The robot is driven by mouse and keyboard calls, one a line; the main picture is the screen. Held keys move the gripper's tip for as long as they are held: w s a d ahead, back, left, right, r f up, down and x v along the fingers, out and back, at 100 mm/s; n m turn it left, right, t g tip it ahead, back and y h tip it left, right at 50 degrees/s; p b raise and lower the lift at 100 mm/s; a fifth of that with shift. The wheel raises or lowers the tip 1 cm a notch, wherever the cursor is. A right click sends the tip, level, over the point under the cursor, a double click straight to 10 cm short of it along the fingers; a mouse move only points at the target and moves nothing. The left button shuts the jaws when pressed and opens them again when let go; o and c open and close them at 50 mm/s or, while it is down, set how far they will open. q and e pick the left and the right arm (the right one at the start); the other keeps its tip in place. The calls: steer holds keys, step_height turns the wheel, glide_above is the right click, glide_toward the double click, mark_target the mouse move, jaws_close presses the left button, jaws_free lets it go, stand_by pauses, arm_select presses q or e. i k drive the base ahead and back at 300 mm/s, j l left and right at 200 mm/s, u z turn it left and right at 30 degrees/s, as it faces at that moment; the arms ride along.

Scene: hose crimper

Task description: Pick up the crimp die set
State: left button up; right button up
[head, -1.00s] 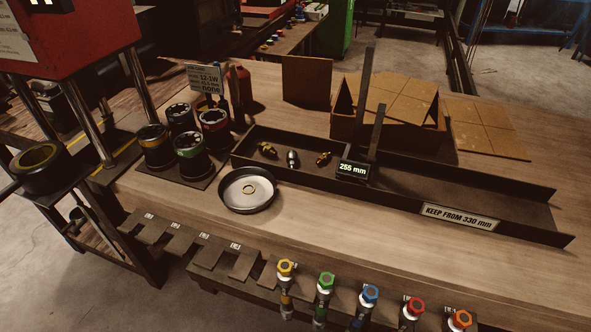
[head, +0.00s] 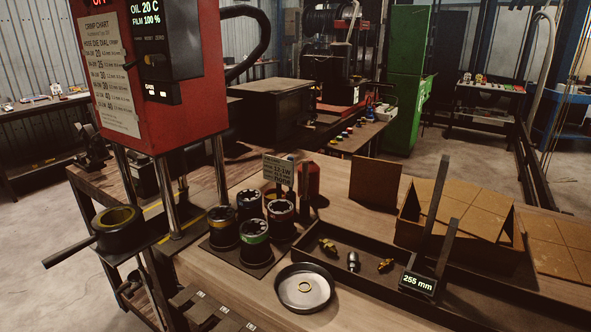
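Several crimp die sets stand on a dark mat at the left end of the bench. They are black cylinders with coloured bands: a yellow-banded set (head: 222,228) at front left, a green-banded set (head: 254,240) at front right, a red-banded set (head: 281,217) at back right, and a darker set (head: 249,205) at back left with a band I cannot make out clearly. A small sign (head: 279,168) stands just behind them. Neither of my grippers is in view.
The red crimper (head: 160,80) stands at left on metal posts, with a handled ring-shaped part (head: 117,229) beside it. A round metal pan (head: 304,288) holding a ring sits in front of the dies.

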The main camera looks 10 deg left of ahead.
mark_target(281, 221)
steer(key=u, duration=1.4)
steer(key=j+z, duration=0.2)
steer(key=z, duration=0.15)
steer(key=j+z, duration=0.5)
steer(key=z, duration=0.2)
steer(key=i+j, duration=0.05)
